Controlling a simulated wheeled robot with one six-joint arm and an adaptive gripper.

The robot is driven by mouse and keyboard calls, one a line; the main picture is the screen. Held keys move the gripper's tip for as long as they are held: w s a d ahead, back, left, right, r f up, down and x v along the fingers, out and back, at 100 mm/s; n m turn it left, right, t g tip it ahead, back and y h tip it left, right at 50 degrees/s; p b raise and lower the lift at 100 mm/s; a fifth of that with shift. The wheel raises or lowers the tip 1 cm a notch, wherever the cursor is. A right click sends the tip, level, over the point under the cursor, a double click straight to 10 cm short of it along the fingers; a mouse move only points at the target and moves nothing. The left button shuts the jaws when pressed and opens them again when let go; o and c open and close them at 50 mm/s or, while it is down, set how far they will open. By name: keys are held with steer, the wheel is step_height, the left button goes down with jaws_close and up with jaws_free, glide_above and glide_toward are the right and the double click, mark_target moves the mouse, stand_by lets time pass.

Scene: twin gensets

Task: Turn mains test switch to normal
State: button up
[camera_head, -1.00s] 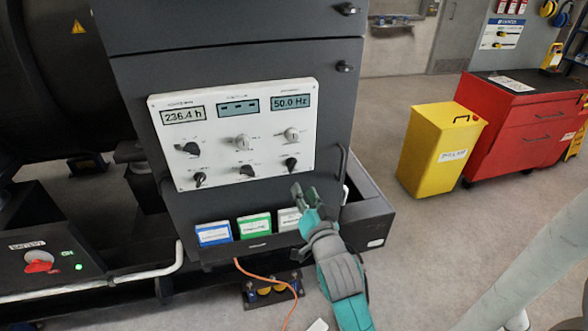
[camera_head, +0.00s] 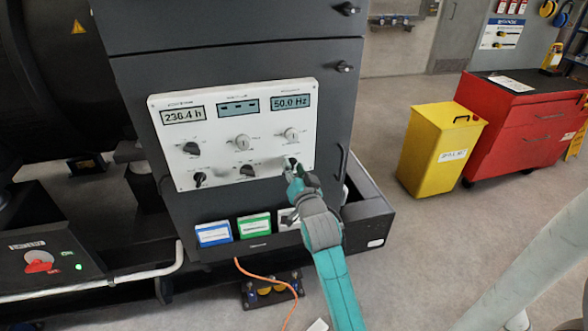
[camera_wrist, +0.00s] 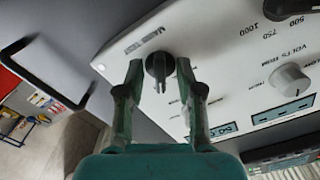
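The white control panel (camera_head: 230,150) is on the front of the dark cabinet. A black rotary knob (camera_wrist: 158,66) sits at its lower right corner, and a label beginning "MA" is beside it in the wrist view. In the head view this knob is mostly hidden behind my fingers. My gripper (camera_head: 292,170) is at that corner. In the wrist view my gripper (camera_wrist: 160,80) is open, with one finger on each side of the knob. Small gaps show between fingers and knob; I cannot tell whether either finger touches it. The knob's pointer setting is not readable.
Other knobs, such as a black one (camera_head: 247,169) and a pale one (camera_head: 291,134), are close by on the panel. A vertical handle (camera_head: 341,168) is right of my gripper. A yellow bin (camera_head: 435,150) and a red cabinet (camera_head: 520,125) stand farther right.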

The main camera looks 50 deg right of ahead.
jaws_close()
steer(key=shift+n, duration=0.4)
steer(key=n, duration=0.5)
steer(key=shift+r+n, duration=0.1)
steer(key=shift+n, duration=0.2)
steer(key=n, duration=0.5)
steer(key=shift+r+n, duration=0.1)
steer(key=shift+n, duration=0.3)
